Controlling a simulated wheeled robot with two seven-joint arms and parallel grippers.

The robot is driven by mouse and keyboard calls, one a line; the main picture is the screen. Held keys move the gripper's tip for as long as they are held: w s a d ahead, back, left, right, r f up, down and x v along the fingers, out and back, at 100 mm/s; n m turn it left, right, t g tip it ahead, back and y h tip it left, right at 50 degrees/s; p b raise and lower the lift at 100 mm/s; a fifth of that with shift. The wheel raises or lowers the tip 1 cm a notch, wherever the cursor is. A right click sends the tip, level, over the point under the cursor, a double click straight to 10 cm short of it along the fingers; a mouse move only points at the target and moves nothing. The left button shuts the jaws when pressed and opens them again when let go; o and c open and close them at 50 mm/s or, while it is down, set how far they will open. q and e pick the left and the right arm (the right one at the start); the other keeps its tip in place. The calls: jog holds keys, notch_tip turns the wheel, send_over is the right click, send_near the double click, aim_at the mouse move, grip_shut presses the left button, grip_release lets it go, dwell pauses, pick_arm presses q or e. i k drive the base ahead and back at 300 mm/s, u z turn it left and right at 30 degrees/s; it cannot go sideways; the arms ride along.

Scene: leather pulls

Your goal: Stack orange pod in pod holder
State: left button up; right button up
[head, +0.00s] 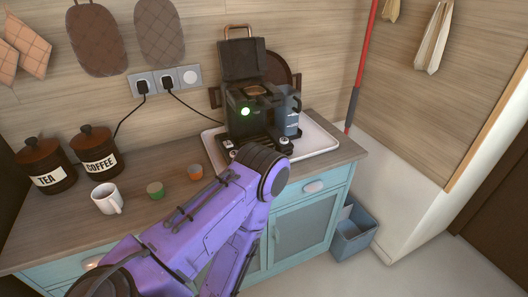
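The orange pod (195,172) stands on the wooden counter, just left of the white tray and close to my purple arm. A green pod (155,190) stands to its left. The black coffee machine (243,123) is on the tray with its lid (242,60) raised. The pod holder (257,91) seems to be the brownish opening at the machine's top; its inside is too small to make out. My purple arm reaches across the front of the counter, its bent joint in front of the tray. I see no fingertips of either gripper.
A white mug (107,198) and the tea (45,165) and coffee (95,150) jars stand at the left. The white tray (318,138) has free room at its right. A blue-grey container (287,112) sits at the machine's right side. A bin (353,230) stands on the floor.

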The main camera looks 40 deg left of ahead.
aim_at(255, 97)
jog(key=z, duration=0.45)
jog(key=i, duration=0.95)
jog(key=u, duration=1.15)
